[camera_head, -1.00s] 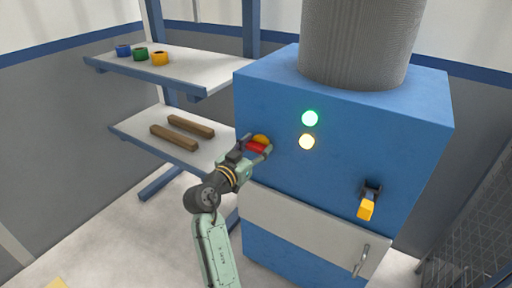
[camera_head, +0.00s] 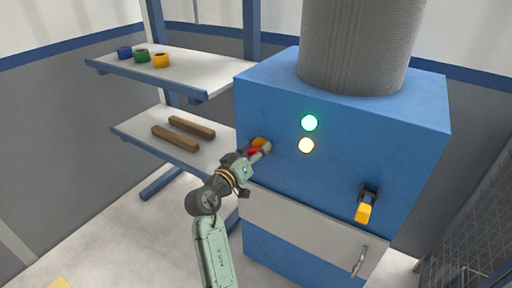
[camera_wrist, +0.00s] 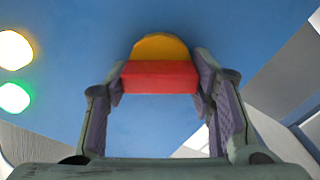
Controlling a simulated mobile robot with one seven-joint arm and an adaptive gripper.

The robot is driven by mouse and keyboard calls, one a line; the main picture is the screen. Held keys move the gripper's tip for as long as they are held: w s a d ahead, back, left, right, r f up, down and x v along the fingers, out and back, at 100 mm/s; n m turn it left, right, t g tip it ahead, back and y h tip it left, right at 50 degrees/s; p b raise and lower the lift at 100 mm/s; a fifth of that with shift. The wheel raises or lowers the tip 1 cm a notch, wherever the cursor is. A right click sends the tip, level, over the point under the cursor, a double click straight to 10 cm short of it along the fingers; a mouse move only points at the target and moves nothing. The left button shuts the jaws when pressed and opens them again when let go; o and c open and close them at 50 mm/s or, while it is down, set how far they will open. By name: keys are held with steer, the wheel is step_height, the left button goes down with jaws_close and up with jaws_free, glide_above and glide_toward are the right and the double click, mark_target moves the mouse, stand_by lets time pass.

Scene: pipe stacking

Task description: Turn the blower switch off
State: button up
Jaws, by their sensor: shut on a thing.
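The blower switch (camera_head: 262,143) is a knob with a round yellow base and a red bar, on the front of the blue cabinet (camera_head: 285,175). In the wrist view the red bar (camera_wrist: 160,78) lies level, with the yellow disc (camera_wrist: 160,46) behind it. My gripper (camera_wrist: 158,82) has one finger at each end of the red bar and is shut on it. In the head view my gripper (camera_head: 257,153) partly hides the knob.
A green lamp (camera_head: 309,123) and a pale yellow lamp (camera_head: 306,145) glow to the right of the switch. A yellow lever (camera_head: 365,207) sticks out lower right. Shelves (camera_head: 185,68) at left hold colored rings and two brown bars (camera_head: 175,138). A grey duct (camera_head: 360,45) rises from the cabinet.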

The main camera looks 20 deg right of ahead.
steer(key=n+p, duration=0.3)
steer(key=n, duration=0.3)
steer(key=shift+w+a+r+n+p, duration=0.1)
steer(key=shift+n+p, duration=0.2)
steer(key=shift+p, duration=0.1)
steer(key=n+p, duration=0.2)
steer(key=n, duration=0.1)
steer(key=shift+f+n+p, duration=0.25)
steer(key=shift+n+p, duration=0.65)
steer(key=shift+n, duration=0.2)
steer(key=o, duration=1.2)
steer(key=shift+c, duration=0.2)
steer(key=v, duration=1.2)
